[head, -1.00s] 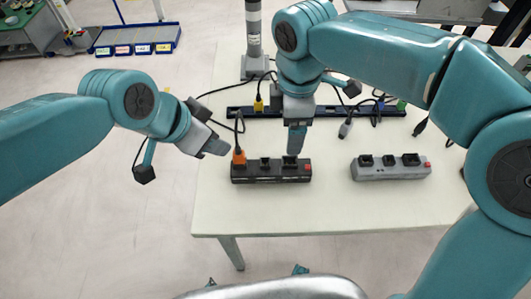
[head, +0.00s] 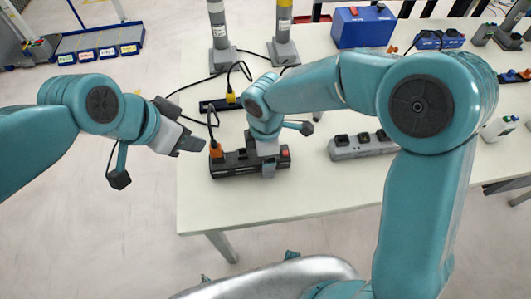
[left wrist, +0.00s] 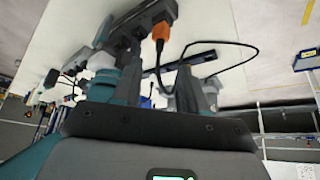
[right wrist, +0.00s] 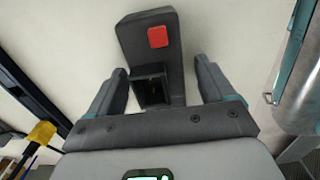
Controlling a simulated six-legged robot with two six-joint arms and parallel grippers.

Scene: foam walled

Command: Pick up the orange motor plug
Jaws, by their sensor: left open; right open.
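The orange motor plug (head: 216,151) stands upright in the left end of the black power strip (head: 235,168), with a black cable rising from it. It also shows in the left wrist view (left wrist: 160,32), beyond my open left fingers. My left gripper (head: 190,143) is just left of the plug, empty and apart from it. My right gripper (head: 268,168) is low over the right end of the black strip. In the right wrist view my right fingers (right wrist: 160,90) are open on either side of the strip, near a socket and the red switch (right wrist: 158,37).
A grey power strip (head: 362,146) lies to the right on the pale table (head: 300,195). A yellow plug (head: 231,98) and cables are behind the black strip. Grey posts (head: 220,55) and a blue box (head: 362,27) stand farther back. The table front is clear.

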